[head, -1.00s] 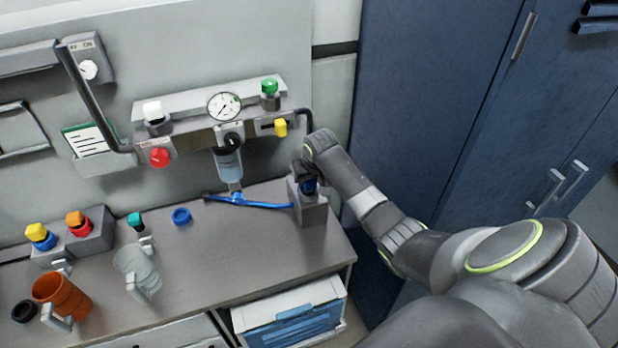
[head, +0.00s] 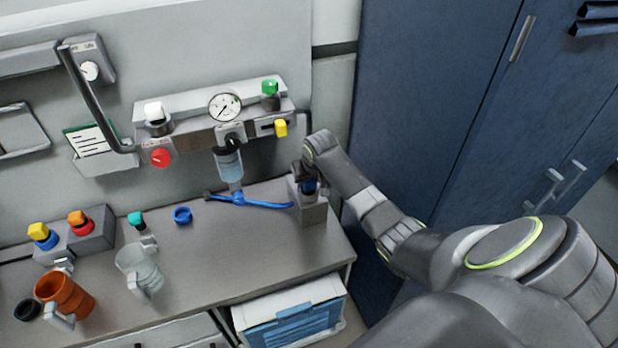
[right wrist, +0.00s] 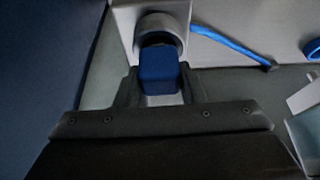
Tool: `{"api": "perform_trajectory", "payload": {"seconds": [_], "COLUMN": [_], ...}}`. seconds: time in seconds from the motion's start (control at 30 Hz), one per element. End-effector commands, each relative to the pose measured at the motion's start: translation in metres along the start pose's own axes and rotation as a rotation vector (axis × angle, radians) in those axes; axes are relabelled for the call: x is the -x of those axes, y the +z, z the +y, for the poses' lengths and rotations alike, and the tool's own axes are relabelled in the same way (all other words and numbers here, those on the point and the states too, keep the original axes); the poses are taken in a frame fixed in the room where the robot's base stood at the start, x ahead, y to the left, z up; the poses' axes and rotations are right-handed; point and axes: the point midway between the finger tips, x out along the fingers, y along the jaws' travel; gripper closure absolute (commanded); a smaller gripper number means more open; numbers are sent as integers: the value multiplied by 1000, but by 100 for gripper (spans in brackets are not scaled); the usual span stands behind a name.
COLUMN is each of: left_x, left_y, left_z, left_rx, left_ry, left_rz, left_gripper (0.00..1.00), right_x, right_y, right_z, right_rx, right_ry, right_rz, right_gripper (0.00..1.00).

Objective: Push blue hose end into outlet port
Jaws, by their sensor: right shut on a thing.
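My right gripper (head: 309,180) is at the grey block (head: 313,212) on the right end of the bench. In the right wrist view, the gripper (right wrist: 160,88) is shut on a blue end piece (right wrist: 159,65). This piece points at a round grey port (right wrist: 160,27) on the block and meets its dark opening; how deep it sits is hidden. A thin blue hose (head: 262,203) lies on the bench and runs to the block's left side; it also shows in the right wrist view (right wrist: 228,42). Its join to the held piece is hidden. My left gripper is out of view.
A wall panel with a gauge (head: 225,106) and a clear bowl (head: 229,165) is left of the gripper. A blue ring (head: 182,215) and cups stand on the bench's left. A blue cabinet (head: 420,100) is close on the right.

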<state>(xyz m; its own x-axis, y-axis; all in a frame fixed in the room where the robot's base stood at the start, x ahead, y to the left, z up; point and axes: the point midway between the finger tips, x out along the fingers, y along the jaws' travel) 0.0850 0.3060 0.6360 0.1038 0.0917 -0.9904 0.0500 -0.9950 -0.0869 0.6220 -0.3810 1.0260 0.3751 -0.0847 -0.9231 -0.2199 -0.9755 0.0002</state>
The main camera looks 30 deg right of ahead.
Motion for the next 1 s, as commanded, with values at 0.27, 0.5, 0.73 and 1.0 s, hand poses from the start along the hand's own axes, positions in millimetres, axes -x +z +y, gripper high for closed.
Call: {"api": "perform_trajectory", "payload": {"seconds": [0.27, 0.5, 0.73, 1.0], "left_x": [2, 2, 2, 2], "left_y": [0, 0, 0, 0], "left_z": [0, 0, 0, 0], "left_rx": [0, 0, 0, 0], "left_ry": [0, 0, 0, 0], "left_rz": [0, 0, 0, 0], "left_gripper": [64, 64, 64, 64], "right_x": [-2, -3, -5, -5], "right_y": [2, 3, 5, 5], "right_z": [0, 0, 0, 0], "right_rx": [0, -1, -1, -2], "right_ry": [0, 0, 0, 0], "right_rz": [-4, -6, -9, -10], "right_gripper": [89, 89, 89, 47]}}
